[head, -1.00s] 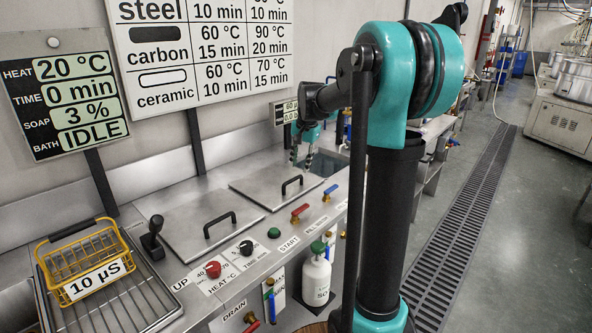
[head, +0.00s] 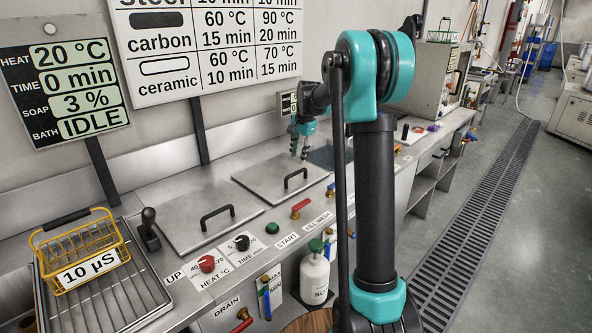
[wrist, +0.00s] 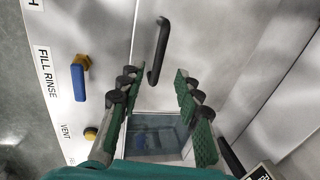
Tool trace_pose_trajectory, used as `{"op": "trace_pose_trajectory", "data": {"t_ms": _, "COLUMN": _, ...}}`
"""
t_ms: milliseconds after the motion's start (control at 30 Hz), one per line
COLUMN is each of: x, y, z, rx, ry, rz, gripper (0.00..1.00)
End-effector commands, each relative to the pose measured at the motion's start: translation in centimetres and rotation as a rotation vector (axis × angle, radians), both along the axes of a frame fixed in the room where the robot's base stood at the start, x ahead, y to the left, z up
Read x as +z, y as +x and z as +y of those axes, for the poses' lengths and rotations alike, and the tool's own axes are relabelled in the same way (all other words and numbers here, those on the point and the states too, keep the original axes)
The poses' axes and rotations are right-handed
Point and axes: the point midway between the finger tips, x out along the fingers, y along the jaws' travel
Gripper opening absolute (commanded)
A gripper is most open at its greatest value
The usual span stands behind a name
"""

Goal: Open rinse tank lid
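The rinse tank lid (head: 262,178) is a flat steel plate, lying closed on the bench, with a black bar handle (head: 296,179). My gripper (head: 301,150) is above the far side of this lid in the head view. In the wrist view my gripper (wrist: 154,84) is open, its green-padded fingers spread apart and nothing between them. The handle (wrist: 158,52) shows ahead of the fingertips, apart from them. The blue FILL RINSE valve (wrist: 79,82) is beside the lid. Part of the lid is hidden behind the fingers.
Another closed lid (head: 190,222) with a black handle lies to the left. A yellow basket (head: 82,252) stands on a rack at far left. An open basin (wrist: 158,135) shows below the fingers in the wrist view. Valves and knobs line the bench front.

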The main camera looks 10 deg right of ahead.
Motion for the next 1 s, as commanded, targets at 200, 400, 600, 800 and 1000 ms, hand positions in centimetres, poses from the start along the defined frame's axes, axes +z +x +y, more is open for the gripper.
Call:
{"op": "trace_pose_trajectory", "data": {"t_ms": 200, "x": -4.1, "y": 0.7, "z": 0.5, "rx": 0.001, "ry": 0.0, "rz": 0.0, "gripper": 0.34}}
{"op": "trace_pose_trajectory", "data": {"t_ms": 400, "x": -6.5, "y": 1.0, "z": 0.7, "rx": 0.001, "ry": 0.0, "rz": 0.0, "gripper": 0.34}}
{"op": "trace_pose_trajectory", "data": {"t_ms": 600, "x": -7.3, "y": 1.2, "z": 0.8, "rx": 0.001, "ry": 0.0, "rz": 0.0, "gripper": 0.34}}
{"op": "trace_pose_trajectory", "data": {"t_ms": 800, "x": -7.3, "y": 1.2, "z": 0.8, "rx": 0.001, "ry": 0.0, "rz": 0.0, "gripper": 0.34}}
{"op": "trace_pose_trajectory", "data": {"t_ms": 1000, "x": -7.3, "y": 1.2, "z": 0.8, "rx": 0.001, "ry": 0.0, "rz": 0.0, "gripper": 0.13}}
